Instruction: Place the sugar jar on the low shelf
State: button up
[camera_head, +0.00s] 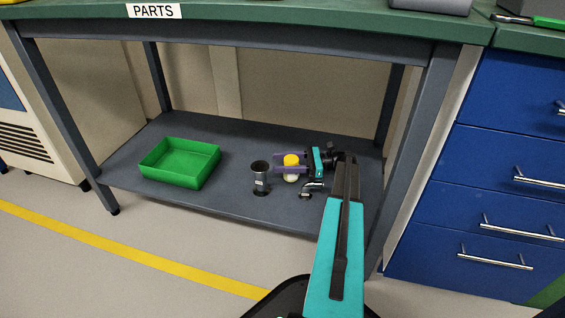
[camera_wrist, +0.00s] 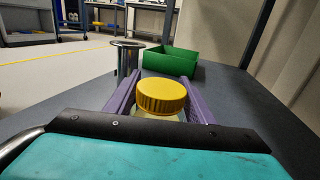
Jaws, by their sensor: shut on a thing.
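The sugar jar (camera_head: 291,174) is a small clear jar with a yellow lid. It is between the purple fingers of my gripper (camera_head: 279,164), over the low shelf (camera_head: 226,208) of the green-topped bench. In the wrist view the jar's yellow ribbed lid (camera_wrist: 161,96) sits between the two purple fingers (camera_wrist: 162,107), which are shut on the jar. The jar looks upright. Its lower part is hidden in the wrist view, and I cannot tell whether its base touches the shelf.
A green open bin (camera_head: 180,162) stands farther left. A small metal fitting (camera_head: 307,190) lies just right of the jar. Bench legs (camera_head: 415,150) bound the shelf. Its front middle is clear.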

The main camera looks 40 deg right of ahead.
aim_at(298, 161)
jog(key=o, duration=1.3)
jog(key=shift+o, duration=0.2)
jog(key=shift+s+d+r, duration=0.1)
jog(key=shift+d+r, duration=0.05)
jog(key=shift+r, duration=0.05)
jog(key=shift+p+v, duration=0.5)
jog(key=shift+v, duration=0.3)
jog(key=p+v, duration=0.2)
jog(key=v, duration=0.2)
jog(key=shift+p+v, duration=0.4)
jog(key=shift+v, duration=0.4)
